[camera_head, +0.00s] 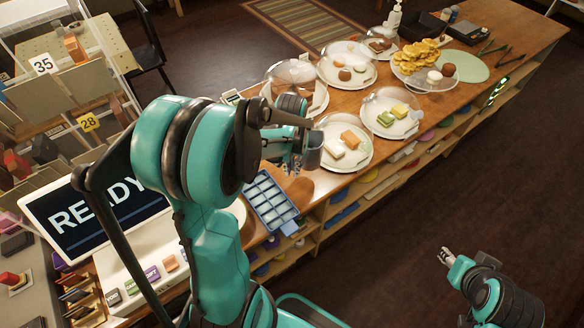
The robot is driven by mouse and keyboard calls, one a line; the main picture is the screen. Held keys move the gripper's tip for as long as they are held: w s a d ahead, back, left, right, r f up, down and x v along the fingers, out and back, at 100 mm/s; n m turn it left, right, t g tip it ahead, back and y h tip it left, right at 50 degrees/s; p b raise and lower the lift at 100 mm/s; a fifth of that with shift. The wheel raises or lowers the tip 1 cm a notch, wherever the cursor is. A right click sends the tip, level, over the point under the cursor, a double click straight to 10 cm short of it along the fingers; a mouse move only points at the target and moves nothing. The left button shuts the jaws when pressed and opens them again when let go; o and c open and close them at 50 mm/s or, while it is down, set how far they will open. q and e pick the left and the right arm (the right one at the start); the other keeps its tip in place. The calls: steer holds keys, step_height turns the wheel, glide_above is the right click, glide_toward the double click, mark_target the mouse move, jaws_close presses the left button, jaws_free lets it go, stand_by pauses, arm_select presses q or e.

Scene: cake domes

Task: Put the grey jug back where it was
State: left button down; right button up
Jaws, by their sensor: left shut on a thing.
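The grey jug (313,151) is a small dark grey vessel, seen from above at the counter's near side, left of a plate of cakes. My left gripper (299,149) is shut on it; the arm in front hides much of the gripper and part of the jug. I cannot tell whether the jug touches the counter (303,187). My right gripper (447,257) is at the lower right, over the dark floor and away from the counter. It is too small to tell whether its fingers are apart.
A blue compartment tray (270,203) lies just below the jug. A plate with two cakes (352,160) is close on its right. Clear domes (391,111) cover several plates behind. A READY screen (95,214) stands at the left. Bare wood shows below the cake plate.

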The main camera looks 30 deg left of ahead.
arm_select(q)
steer(key=b, duration=0.6)
glide_above(292, 190)
steer(key=shift+f, duration=3.7)
steer(key=shift+f+b, duration=0.65)
steer(key=shift+b, duration=0.15)
steer(key=c, duration=1.9)
jaws_free()
steer(key=o, duration=0.8)
steer(key=shift+c, duration=0.2)
steer(key=shift+r, duration=0.1)
steer(key=shift+r, duration=3.7)
